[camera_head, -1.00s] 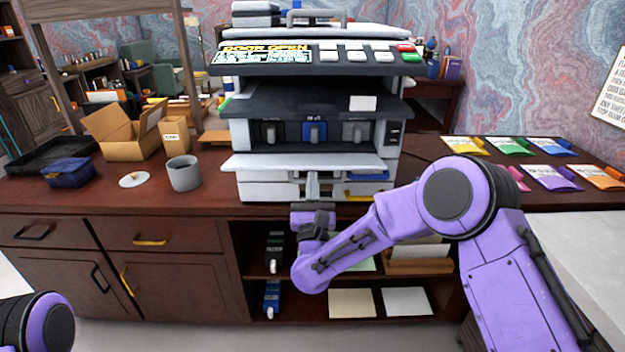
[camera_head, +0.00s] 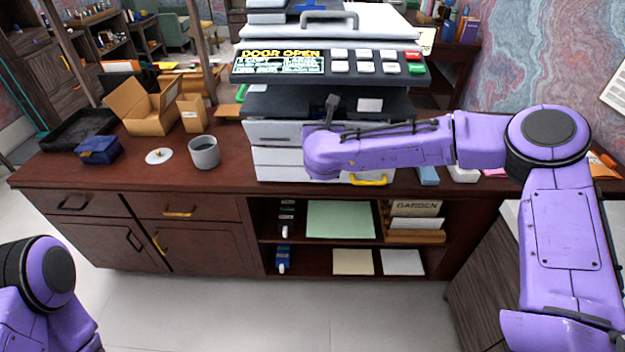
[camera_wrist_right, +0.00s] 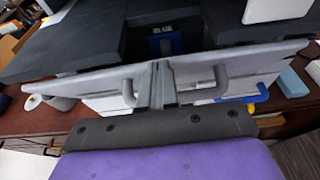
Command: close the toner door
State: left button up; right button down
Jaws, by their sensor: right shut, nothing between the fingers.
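The printer's toner door (camera_head: 272,133) is a pale grey panel on the printer front, tilted partway up with its outer face toward me. It also shows in the right wrist view (camera_wrist_right: 75,84), where a gap above its edge leaves a blue toner cartridge (camera_wrist_right: 165,43) visible. The printer display (camera_head: 280,62) reads "DOOR OPEN". My right gripper (camera_head: 331,103) is at the door, partly hidden by my forearm. In the wrist view its fingers (camera_wrist_right: 158,72) are shut and empty, against or very near the door beside a grey handle (camera_wrist_right: 218,82). My left gripper is out of view.
A grey cup (camera_head: 204,153), a white disc (camera_head: 158,156), a blue box (camera_head: 99,150) and a cardboard box (camera_head: 147,110) stand left of the printer. Below it is an open shelf with papers (camera_head: 340,220). The counter between cup and printer is clear.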

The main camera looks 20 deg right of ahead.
jog(key=shift+w+d+r+b, duration=0.25)
jog(key=shift+w+d+b, duration=0.15)
jog(key=shift+w, duration=0.35)
jog(key=shift+w+d+r+b, duration=0.25)
jog(key=shift+w+r+b, duration=0.35)
jog(key=shift+w, duration=0.35)
